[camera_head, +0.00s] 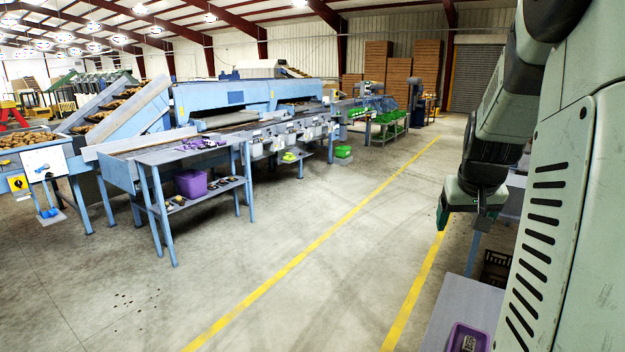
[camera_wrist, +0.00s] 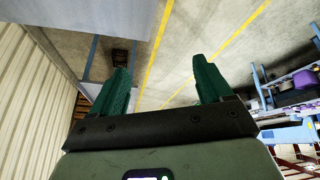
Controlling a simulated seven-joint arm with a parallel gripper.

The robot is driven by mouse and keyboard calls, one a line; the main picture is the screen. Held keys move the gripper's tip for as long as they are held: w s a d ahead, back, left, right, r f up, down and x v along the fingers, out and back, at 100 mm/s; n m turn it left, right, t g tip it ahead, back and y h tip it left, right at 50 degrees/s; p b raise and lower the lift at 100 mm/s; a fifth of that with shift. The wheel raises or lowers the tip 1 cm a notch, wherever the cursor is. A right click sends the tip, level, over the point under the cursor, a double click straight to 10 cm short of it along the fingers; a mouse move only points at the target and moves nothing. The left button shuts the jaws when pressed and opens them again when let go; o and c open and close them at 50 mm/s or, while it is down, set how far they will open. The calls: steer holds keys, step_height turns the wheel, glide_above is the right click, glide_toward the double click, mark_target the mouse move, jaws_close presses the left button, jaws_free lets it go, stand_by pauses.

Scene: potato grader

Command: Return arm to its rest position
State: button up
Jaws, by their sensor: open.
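My gripper shows in the wrist view (camera_wrist: 158,88) with its two green fingers spread wide apart and nothing between them. Past the fingers are bare concrete floor and a yellow floor line. In the head view my arm hangs at the right, with the gripper (camera_head: 441,216) low at its end, beside a grey table (camera_head: 462,312). The fingers are small and partly dark in that view. No object is held.
A purple crate (camera_head: 467,338) sits on the grey table at bottom right. A blue grading line (camera_head: 225,95) with a side table (camera_head: 180,153) stands across the aisle, a purple bin (camera_head: 190,183) on its lower shelf. The floor (camera_head: 300,235) between is clear.

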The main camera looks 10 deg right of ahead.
steer(key=s+a+r+n+t+y, duration=0.15)
steer(key=a+r, duration=0.25)
steer(key=a, duration=0.4)
steer(key=s+a+r+n, duration=0.2)
steer(key=s+a+r, duration=0.15)
steer(key=a, duration=0.45)
steer(key=s+a+r+n+t, duration=0.1)
steer(key=s+a+r+n, duration=0.1)
steer(key=a+r, duration=0.5)
steer(key=s+a+n, duration=0.1)
steer(key=s+a, duration=0.4)
steer(key=a, duration=0.1)
steer(key=s+f+m+g+y, duration=0.1)
steer(key=s+f+m, duration=0.1)
steer(key=s+f, duration=0.5)
steer(key=shift+s, duration=1.2)
steer(key=shift+o, duration=0.3)
steer(key=shift+g+y, duration=0.25)
